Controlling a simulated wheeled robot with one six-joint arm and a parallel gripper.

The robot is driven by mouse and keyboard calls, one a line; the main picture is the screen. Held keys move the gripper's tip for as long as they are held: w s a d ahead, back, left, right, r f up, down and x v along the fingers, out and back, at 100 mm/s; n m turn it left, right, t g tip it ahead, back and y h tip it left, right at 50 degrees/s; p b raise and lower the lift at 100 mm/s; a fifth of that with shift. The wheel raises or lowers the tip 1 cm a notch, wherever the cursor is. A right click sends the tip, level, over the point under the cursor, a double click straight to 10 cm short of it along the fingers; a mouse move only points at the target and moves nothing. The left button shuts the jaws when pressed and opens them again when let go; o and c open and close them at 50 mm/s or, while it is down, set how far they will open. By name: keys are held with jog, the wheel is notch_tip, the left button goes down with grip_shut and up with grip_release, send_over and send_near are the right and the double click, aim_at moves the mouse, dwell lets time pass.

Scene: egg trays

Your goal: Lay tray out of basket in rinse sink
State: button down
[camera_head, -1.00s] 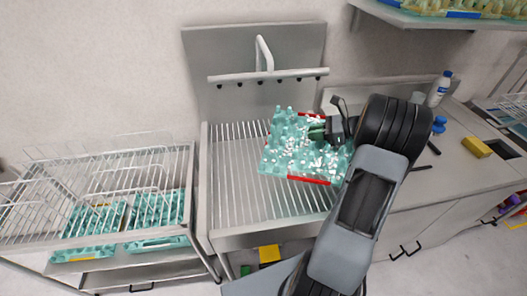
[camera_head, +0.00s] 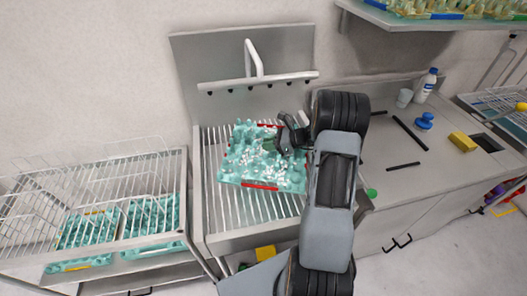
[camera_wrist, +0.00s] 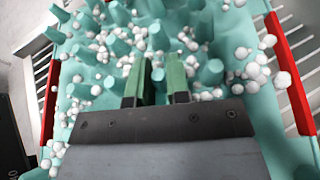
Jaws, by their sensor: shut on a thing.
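A teal egg tray (camera_head: 240,168) with red strips on two edges is over the slatted rinse sink (camera_head: 222,212), below the spray bar. White foam-like balls cover much of its face. My gripper (camera_head: 278,143) is shut on the tray near its right part. In the wrist view the tray (camera_wrist: 215,25) fills most of the picture, and the green fingertips of my gripper (camera_wrist: 158,85) are around one of its pegs. I cannot tell whether the tray touches the slats.
A wire basket (camera_head: 100,185) stands at the left, with more teal trays (camera_head: 150,218) low in it. A counter at the right holds a yellow sponge (camera_head: 463,141), a blue item (camera_head: 425,121), a white bottle (camera_head: 427,84) and dark bars. A shelf with trays hangs above.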

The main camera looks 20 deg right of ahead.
jog(key=shift+w+a+f, duration=0.35)
jog(key=shift+a+f, duration=0.15)
jog(key=shift+f, duration=0.15)
jog(key=f, duration=0.1)
jog(key=f+p, duration=0.1)
jog(key=shift+w+a+f, duration=0.2)
jog(key=shift+a+f, duration=0.1)
jog(key=shift+f, duration=0.65)
jog(key=c, duration=1.1)
grip_release()
jog(key=shift+d, duration=0.1)
